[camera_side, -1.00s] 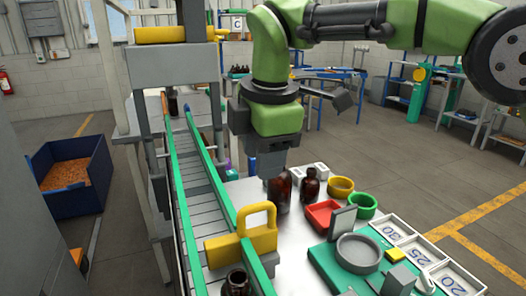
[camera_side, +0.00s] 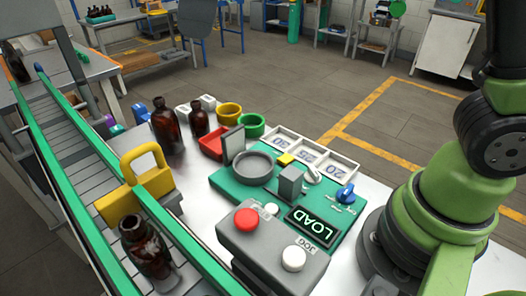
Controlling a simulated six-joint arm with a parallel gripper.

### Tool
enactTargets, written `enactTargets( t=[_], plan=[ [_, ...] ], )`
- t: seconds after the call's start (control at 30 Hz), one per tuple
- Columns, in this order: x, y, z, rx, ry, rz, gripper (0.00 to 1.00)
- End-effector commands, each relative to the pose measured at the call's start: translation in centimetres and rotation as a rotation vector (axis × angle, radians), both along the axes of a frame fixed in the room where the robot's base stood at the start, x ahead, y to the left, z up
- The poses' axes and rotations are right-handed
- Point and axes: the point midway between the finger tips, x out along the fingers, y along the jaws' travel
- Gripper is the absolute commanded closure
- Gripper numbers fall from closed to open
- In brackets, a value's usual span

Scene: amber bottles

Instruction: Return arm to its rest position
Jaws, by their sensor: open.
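My gripper is out of view. Only green and dark parts of my own arm and base show, at the right edge of the side view. A large amber bottle (camera_side: 167,127) stands upright on the white table (camera_side: 190,190). A smaller amber bottle (camera_side: 199,118) stands upright just right of it. Another amber bottle (camera_side: 148,247) is on the conveyor (camera_side: 85,150) at the lower left, in front of the yellow gate (camera_side: 149,175). Nothing of mine is seen touching these bottles.
A control box (camera_side: 270,250) with red and white buttons stands at the front. Behind it is a green station (camera_side: 228,190) with a LOAD display (camera_side: 312,224). Red (camera_side: 211,144), yellow (camera_side: 229,112) and green (camera_side: 251,125) containers and a numbered white tray (camera_side: 318,157) stand nearby.

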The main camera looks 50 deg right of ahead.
Motion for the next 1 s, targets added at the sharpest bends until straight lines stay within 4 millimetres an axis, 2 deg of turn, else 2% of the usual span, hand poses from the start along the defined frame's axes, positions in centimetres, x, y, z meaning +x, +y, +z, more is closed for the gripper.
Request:
enactTargets(
  t=[0.03, 0.1, 0.23, 0.4, 0.5, 0.7, 1.0],
  plan=[
    [-1.5, -1.6, 1.0, 0.046, -0.014, -0.096, 0.58],
    [-3.6, -3.4, 1.7, 0.112, -0.025, -0.231, 0.58],
    [-7.7, -6.2, 2.1, 0.24, -0.048, -0.483, 0.58],
    [-13.1, -8.7, 0.8, 0.415, -0.075, -0.802, 0.58],
    [-15.6, -9.5, -0.4, 0.506, -0.088, -0.957, 0.58],
    [-18.1, -10.2, -2.4, 0.614, -0.099, -1.135, 0.58],
    [-18.4, -10.3, -2.7, 0.631, -0.099, -1.162, 0.58]
  ],
)
